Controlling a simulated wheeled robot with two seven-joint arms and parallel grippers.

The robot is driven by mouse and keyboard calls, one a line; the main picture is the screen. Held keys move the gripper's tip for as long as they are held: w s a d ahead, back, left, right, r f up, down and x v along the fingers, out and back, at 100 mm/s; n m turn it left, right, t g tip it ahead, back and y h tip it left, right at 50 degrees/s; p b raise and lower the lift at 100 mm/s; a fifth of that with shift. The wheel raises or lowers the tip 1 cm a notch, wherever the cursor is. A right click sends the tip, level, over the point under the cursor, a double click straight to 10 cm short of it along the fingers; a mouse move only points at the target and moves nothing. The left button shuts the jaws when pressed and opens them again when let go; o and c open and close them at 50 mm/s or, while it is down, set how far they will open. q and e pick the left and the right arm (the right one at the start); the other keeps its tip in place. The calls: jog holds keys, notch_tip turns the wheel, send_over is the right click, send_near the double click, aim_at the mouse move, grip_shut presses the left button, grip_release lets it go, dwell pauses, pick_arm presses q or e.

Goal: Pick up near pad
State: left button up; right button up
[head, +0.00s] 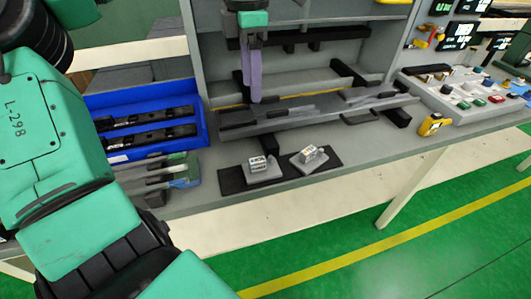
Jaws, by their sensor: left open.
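Two small grey pads with white labelled tops sit on a dark mat (232,180) near the bench's front edge. The left pad (262,172) sits lower in the picture and looks nearer; the right pad (306,161) is a little farther back. My left gripper (251,88) hangs at the top middle with its purple-grey fingers pointing down. It is open and empty, above and behind the pads in the picture, clear of both. My right gripper is not in view.
A long grey trim piece (300,113) lies on the bench behind the mat. A blue bin (204,128) with dark parts stands at the left. Shelf panels rise behind.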

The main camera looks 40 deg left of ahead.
pick_arm(q)
jog(key=b, duration=0.5)
send_over(260, 159)
notch_tip(260, 159, down, 7)
notch_tip(260, 159, down, 16)
jog(key=shift+d+f+b, duration=0.1)
jog(key=shift+b, duration=0.4)
jog(key=shift+f, duration=0.25)
jog(key=shift+r, duration=0.1)
grip_shut()
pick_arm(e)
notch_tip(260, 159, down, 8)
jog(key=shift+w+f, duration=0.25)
